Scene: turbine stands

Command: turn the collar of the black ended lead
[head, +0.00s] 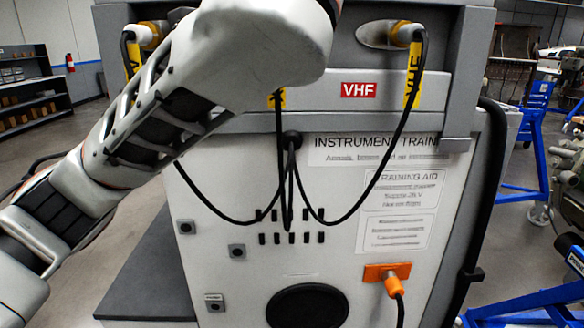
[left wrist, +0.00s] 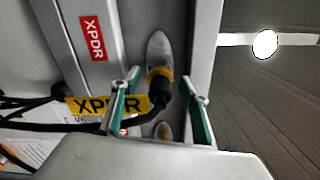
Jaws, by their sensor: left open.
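In the left wrist view, a black-ended lead (left wrist: 160,92) with a yellow collar (left wrist: 159,72) is plugged into a grey socket, its cable running left past a yellow XPDR tag (left wrist: 85,105). My left gripper (left wrist: 161,86) is open, with its green-padded fingers on either side of the lead's end; I cannot tell whether they touch it. In the head view my left arm and hand (head: 262,45) cover the middle socket, hiding the fingers and this lead's end.
Pale-ended leads sit in the left socket (head: 148,34) and the right VHF socket (head: 404,33). Hanging black cables (head: 283,165) gather below the shelf. An orange plug (head: 387,272) sits on the lower panel. Blue stands (head: 535,115) are at right.

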